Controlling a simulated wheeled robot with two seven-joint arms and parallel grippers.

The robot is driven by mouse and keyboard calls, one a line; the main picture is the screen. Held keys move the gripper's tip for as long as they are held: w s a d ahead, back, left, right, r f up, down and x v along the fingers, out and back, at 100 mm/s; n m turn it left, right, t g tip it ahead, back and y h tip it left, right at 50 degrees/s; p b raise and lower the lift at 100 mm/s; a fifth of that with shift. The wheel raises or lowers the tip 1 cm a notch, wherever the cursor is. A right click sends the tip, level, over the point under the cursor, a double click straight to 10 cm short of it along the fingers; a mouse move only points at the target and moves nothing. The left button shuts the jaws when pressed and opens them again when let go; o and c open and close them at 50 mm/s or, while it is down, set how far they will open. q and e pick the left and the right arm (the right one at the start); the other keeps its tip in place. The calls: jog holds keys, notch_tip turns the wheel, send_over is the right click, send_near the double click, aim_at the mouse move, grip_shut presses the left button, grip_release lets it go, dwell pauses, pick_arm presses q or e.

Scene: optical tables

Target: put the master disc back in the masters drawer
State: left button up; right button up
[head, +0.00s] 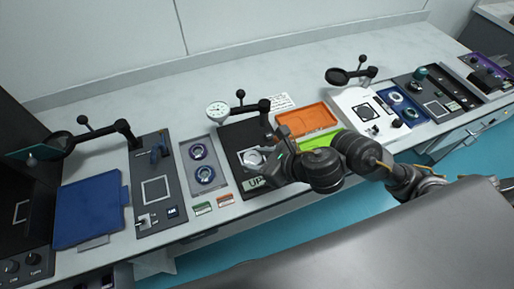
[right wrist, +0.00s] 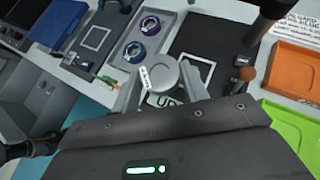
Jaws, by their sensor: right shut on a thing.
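A round pale grey disc (head: 252,159), which looks like the master disc, is at the tip of my right gripper (head: 268,158). In the right wrist view the disc (right wrist: 170,76) sits between the fingers, and the gripper is shut on it. It is over the black station with a white square outline and a card reading "UP" (head: 256,183). I cannot tell whether the disc touches the station. My left gripper is not in view. A drawer front with a handle (head: 466,138) shows under the bench at the right; I cannot tell whether it is the masters drawer.
An orange tray (head: 307,119) and a green tray (right wrist: 289,122) lie to the right. A blue tray (head: 90,209) lies far left.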

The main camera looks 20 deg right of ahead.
jog(key=s+a+r+p, duration=0.1)
jog(key=s+r+p, duration=0.2)
jog(key=s+p, duration=0.3)
jog(key=shift+s+a, duration=0.35)
jog(key=shift+a, duration=0.05)
